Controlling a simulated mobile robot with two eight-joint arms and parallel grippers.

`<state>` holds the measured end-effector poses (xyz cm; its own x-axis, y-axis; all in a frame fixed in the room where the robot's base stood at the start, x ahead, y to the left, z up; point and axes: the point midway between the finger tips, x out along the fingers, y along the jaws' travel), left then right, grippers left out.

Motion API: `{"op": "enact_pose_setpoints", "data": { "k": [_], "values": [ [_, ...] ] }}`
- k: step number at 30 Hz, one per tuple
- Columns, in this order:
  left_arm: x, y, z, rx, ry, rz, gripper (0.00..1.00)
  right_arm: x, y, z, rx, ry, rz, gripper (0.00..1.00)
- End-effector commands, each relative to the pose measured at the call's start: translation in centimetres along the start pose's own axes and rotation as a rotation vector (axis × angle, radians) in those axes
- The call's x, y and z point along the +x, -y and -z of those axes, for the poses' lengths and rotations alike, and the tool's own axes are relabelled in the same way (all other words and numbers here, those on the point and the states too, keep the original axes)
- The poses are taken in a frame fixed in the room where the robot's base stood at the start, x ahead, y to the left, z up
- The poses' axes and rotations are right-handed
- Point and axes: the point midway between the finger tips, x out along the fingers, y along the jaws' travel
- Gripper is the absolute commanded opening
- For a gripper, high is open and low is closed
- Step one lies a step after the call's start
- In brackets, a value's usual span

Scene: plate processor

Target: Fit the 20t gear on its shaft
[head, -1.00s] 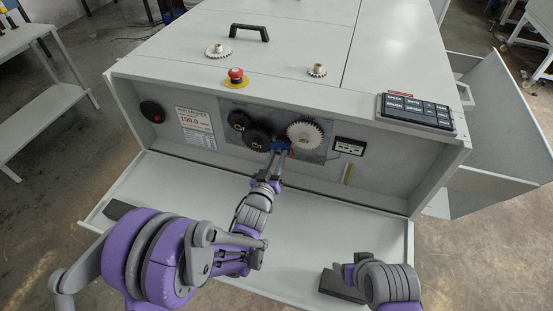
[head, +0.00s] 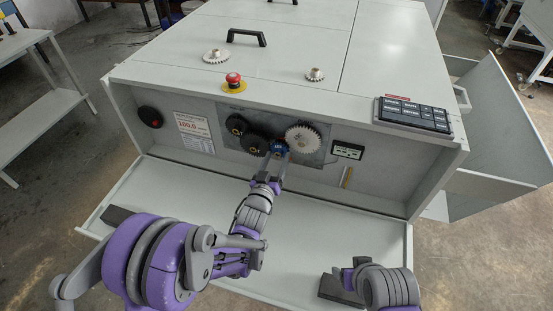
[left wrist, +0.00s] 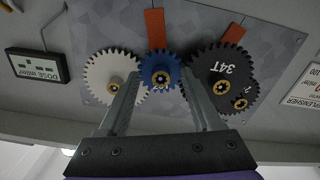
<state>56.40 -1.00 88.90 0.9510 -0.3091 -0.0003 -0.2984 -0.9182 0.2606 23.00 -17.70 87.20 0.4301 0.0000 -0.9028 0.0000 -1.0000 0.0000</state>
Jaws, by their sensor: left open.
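The blue 20t gear (left wrist: 161,66) is at the panel between the white gear (left wrist: 108,73) and the black 34T gear (left wrist: 221,66). Its rim meets or nearly meets both neighbours. A gold hub or shaft end shows at its centre. In the head view the blue gear (head: 279,146) sits just beyond my left gripper (head: 279,157). My left gripper (left wrist: 161,85) is open, with one finger on each side of the blue gear's lower part; contact cannot be told. My right gripper (head: 346,272) is low at the right over the shelf, its fingers too small to judge.
A smaller black gear (head: 236,122) is on the panel's left. A keypad (head: 413,113) is at right. The shelf (head: 190,195) is mostly clear.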

Motion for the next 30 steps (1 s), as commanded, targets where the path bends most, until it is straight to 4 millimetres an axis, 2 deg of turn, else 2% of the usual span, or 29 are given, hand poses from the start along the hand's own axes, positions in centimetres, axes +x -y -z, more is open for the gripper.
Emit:
{"op": "enact_pose_setpoints", "data": {
  "k": [5,12,18,22,30],
  "values": [
    [-2.1,0.0,-0.1,0.001,0.0,0.0,0.66,0.4,0.0,-0.2,0.0,0.002,0.0,0.66],
    [-7.1,0.0,-0.1,0.0,0.0,0.0,0.66,1.1,0.0,-0.7,0.0,0.004,0.0,0.66],
    [-9.9,0.0,-0.1,-0.001,0.0,0.0,0.66,1.4,0.0,-1.0,0.0,0.006,0.0,0.66],
    [-10.6,0.0,0.0,0.0,0.0,0.0,0.66,1.5,0.0,-1.0,0.0,0.006,0.0,0.66],
    [-10.8,0.3,0.3,0.004,0.013,0.014,0.66,1.3,0.0,-0.9,0.0,0.005,0.0,0.66]
  ]
}}
